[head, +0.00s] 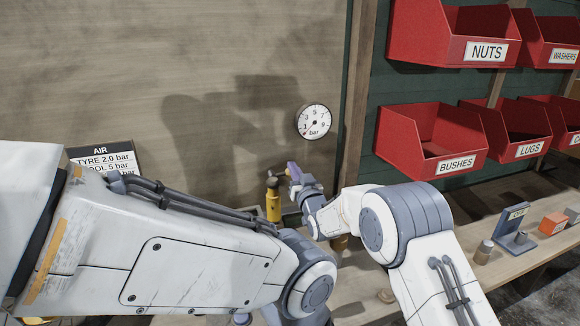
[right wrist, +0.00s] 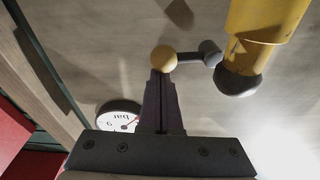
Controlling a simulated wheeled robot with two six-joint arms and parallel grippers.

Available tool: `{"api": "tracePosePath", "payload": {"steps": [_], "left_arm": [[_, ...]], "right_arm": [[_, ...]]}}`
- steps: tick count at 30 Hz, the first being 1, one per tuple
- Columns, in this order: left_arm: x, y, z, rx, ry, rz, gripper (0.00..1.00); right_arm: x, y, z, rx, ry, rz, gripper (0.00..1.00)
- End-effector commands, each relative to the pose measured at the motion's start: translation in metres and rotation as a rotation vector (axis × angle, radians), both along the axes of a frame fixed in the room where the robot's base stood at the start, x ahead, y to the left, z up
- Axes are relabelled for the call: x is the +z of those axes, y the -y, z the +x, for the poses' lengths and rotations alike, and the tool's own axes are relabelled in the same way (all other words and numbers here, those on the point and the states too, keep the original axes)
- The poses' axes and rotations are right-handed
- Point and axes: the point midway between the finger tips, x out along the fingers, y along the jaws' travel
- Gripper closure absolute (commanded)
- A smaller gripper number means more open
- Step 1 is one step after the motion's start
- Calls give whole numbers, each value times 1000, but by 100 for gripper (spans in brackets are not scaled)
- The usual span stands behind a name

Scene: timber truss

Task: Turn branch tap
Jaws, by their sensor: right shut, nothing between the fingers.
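The branch tap (head: 273,203) is a yellow upright body with a dark cap, in front of the timber wall, partly hidden by my left arm. In the right wrist view its yellow body (right wrist: 262,22) ends in a dark rounded part, and a short grey lever (right wrist: 190,57) carries a yellow ball knob (right wrist: 163,59). My right gripper (head: 292,169) is beside the tap. In the right wrist view its dark purple fingers (right wrist: 160,78) are shut and empty, with their tips at the ball knob; whether they touch it I cannot tell. My left gripper is not visible.
A round bar gauge (head: 314,122) hangs on the wall above the tap. An AIR sign (head: 102,158) stands at left. Red bins, such as the BUSHES bin (head: 432,142), hang at right above a timber bench (head: 520,257) with small items. My left arm crosses the foreground.

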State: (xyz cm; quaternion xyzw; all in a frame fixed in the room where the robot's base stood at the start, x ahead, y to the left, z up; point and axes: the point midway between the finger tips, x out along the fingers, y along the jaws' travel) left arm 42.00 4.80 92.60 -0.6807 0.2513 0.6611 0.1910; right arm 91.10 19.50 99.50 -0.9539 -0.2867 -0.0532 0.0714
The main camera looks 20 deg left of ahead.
Motion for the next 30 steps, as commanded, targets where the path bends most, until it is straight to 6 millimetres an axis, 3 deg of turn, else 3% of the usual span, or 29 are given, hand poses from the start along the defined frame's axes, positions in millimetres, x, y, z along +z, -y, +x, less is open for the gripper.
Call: {"api": "tracePosePath", "payload": {"steps": [17, 22, 27, 30], "left_arm": [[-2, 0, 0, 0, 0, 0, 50], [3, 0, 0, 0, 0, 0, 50], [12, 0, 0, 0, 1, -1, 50], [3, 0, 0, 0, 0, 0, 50]], "right_arm": [[0, -3, 0, 4, 1, -1, 100], [15, -3, 2, 3, 4, 0, 100], [45, -2, 5, 4, 2, 1, 100], [34, 8, -12, 4, -2, -2, 100]]}}
